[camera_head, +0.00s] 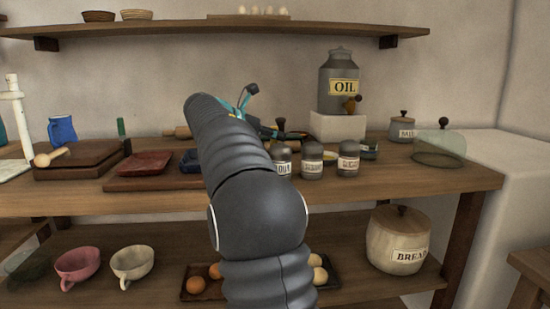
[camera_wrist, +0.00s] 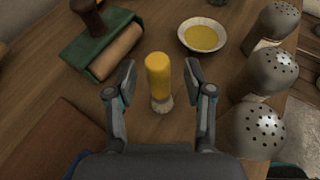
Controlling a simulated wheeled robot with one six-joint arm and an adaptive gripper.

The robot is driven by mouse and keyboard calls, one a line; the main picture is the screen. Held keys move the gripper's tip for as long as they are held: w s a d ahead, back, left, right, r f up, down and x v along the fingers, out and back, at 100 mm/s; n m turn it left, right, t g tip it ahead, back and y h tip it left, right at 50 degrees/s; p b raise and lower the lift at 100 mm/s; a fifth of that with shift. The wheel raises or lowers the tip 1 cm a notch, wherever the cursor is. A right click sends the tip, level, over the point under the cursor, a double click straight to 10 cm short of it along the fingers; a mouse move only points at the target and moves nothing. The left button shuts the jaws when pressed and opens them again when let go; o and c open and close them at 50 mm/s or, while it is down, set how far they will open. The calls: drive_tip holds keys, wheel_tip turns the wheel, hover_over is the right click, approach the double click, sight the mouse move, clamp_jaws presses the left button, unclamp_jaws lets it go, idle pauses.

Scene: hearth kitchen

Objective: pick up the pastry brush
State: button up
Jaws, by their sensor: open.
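The pastry brush appears to be the upright yellow piece with a pale, whitish lower end (camera_wrist: 158,78) in the middle of the wrist view. My gripper (camera_wrist: 159,70) is open, with one finger to the left of the brush and one to the right. Gaps show on both sides, so neither finger touches it in this view. In the head view my arm hides the brush, and only a small part of my gripper shows beyond the arm.
A bowl of yellow liquid (camera_wrist: 203,36) stands beyond the brush. A green block with a wooden roller (camera_wrist: 105,48) lies to the left. Several shakers (camera_wrist: 258,131) line the right side. A brown board (camera_wrist: 48,140) lies at lower left. An oil can (camera_head: 340,82) stands farther back.

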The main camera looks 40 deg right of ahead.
clamp_jaws()
idle(0.3)
